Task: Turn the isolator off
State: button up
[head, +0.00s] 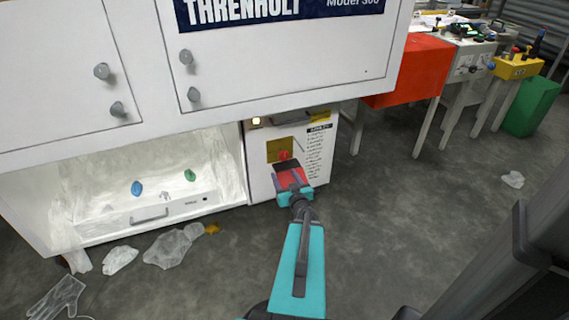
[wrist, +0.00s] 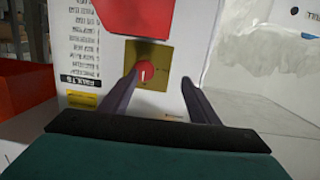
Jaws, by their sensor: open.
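The isolator is a round red knob (head: 284,155) on a yellow plate (head: 272,150), on the front of the white cabinet panel. In the wrist view the red knob (wrist: 146,73) carries a short pale mark that runs roughly up and down in the picture, and the yellow plate (wrist: 170,52) shows around it. My gripper (head: 288,168) is open and empty in front of the panel, just below the knob in the head view. In the wrist view the knob appears between the fingers of my gripper (wrist: 160,76), nearer the left one. I cannot tell whether they touch it.
A printed label (head: 318,146) is beside the plate, and a small lit lamp (head: 256,121) is above. An open white bay (head: 100,180) lies to the left. Crumpled clear film (head: 168,248) lies on the floor. A red cabinet (head: 412,72) stands right; the floor between is clear.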

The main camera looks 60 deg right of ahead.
aim_at(285, 156)
jog(key=shift+n+t, duration=0.4)
jog(key=shift+t, duration=0.5)
jog(key=s, duration=0.1)
jog(key=s+d+b, duration=0.1)
jog(key=s, duration=0.1)
jog(key=s+d+r+b, duration=0.1)
jog(key=shift+s, duration=0.2)
jog(key=shift+d, duration=0.1)
jog(key=b+x, duration=0.4)
jog(key=x, duration=0.8)
jog(key=shift+w+d+f, duration=0.1)
jog(key=shift+w+d, duration=0.1)
jog(key=shift+w, duration=0.05)
jog(key=shift+w+d+b, duration=0.3)
jog(key=shift+w+b, duration=0.05)
jog(key=shift+w, duration=0.1)
